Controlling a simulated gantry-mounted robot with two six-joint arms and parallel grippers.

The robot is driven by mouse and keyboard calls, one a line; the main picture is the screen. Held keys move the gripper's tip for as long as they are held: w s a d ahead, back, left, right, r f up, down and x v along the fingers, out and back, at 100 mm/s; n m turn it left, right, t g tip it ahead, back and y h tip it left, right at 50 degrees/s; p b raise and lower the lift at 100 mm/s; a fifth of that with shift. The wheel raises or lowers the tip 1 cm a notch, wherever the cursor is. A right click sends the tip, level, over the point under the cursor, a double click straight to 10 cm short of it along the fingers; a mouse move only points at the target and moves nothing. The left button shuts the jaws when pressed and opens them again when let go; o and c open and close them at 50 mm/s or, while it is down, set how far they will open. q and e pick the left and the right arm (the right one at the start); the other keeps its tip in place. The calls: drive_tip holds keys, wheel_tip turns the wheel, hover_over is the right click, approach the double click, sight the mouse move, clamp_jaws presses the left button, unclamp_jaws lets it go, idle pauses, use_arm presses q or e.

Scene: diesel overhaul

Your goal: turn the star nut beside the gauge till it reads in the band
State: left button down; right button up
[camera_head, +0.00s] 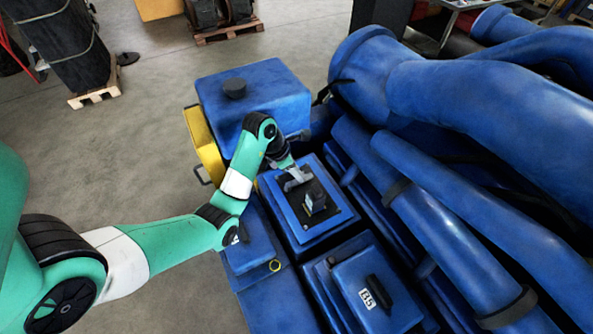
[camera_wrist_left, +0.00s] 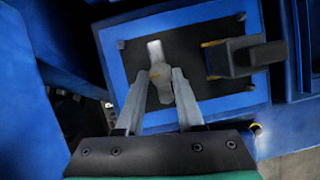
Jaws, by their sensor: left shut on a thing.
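My left gripper (camera_head: 296,179) reaches down over the black plate (camera_head: 329,212) set in the blue frame on the engine. In the left wrist view, its two grey fingers (camera_wrist_left: 161,82) are shut on a small grey piece with a tan patch, taken as the star nut (camera_wrist_left: 160,73). The fingers hide part of the nut. Beside it stands a dark grey block, taken as the gauge (camera_head: 315,199), which also shows in the left wrist view (camera_wrist_left: 232,59). Its reading is too small to tell. My right gripper is not in view.
A blue cover with a black handle (camera_head: 377,292) and a "B5" label is in front. Large blue pipes (camera_head: 440,215) crowd the right side. Open floor (camera_head: 150,150) lies to the left.

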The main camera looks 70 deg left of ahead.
use_arm(q)
drive_tip(key=m+h, duration=0.1)
drive_tip(key=m, duration=0.3)
drive_tip(key=m+h, duration=0.1)
drive_tip(key=m, duration=0.1)
drive_tip(key=shift+w+a+g+h, duration=0.15)
drive_tip(key=shift+a+g+h, duration=0.15)
drive_tip(key=shift+g, duration=0.1)
drive_tip(key=m+g, duration=0.1)
drive_tip(key=m, duration=0.2)
drive_tip(key=m+h+b, duration=0.1)
drive_tip(key=m, duration=0.2)
drive_tip(key=shift+w+a+g, duration=0.15)
drive_tip(key=shift+w+g, duration=0.05)
drive_tip(key=shift+g, duration=0.2)
drive_tip(key=shift+m, duration=0.4)
drive_tip(key=c, duration=0.5)
unclamp_jaws()
